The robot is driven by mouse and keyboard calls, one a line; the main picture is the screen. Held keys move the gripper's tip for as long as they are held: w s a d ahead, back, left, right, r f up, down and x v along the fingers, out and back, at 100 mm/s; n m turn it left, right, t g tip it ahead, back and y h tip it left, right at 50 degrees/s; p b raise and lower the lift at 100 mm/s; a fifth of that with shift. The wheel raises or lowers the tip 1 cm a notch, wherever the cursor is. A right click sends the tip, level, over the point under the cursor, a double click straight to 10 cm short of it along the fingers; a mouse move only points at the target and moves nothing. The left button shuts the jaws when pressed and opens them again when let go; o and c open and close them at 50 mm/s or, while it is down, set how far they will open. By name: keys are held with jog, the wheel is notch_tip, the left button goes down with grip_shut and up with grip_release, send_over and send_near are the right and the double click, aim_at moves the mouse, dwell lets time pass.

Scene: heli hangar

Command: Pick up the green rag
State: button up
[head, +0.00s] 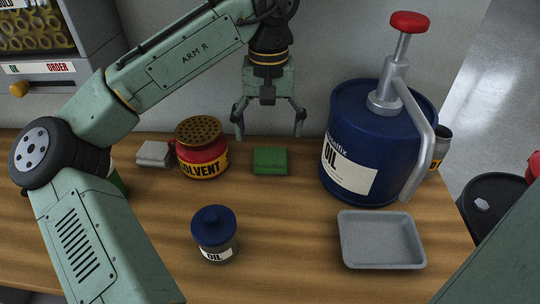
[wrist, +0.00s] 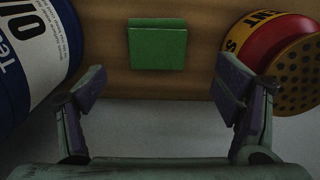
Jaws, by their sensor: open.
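The green rag (head: 270,161) lies folded in a flat square on the wooden bench, between the red solvent can and the big blue oil drum. My gripper (head: 269,132) is open and empty, and in the head view it hangs above and just behind the rag. In the wrist view the green rag (wrist: 157,46) shows whole, ahead of and between the two spread fingers of my gripper (wrist: 158,90). The fingers do not touch it.
The solvent can (head: 203,148) stands left of the rag, with a grey folded cloth (head: 154,153) beyond it. The blue oil drum (head: 352,150) with a pump stands close on the right. A small oil can (head: 214,235) and a grey tray (head: 382,240) are nearer the front. A wall is behind.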

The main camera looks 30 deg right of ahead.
aim_at(271, 156)
jog(key=f, duration=0.2)
jog(key=f+p, duration=0.1)
jog(key=f, duration=0.3)
jog(key=shift+s, duration=0.4)
jog(key=shift+f, duration=0.6)
jog(key=shift+c, duration=0.4)
jog(key=c, duration=1.1)
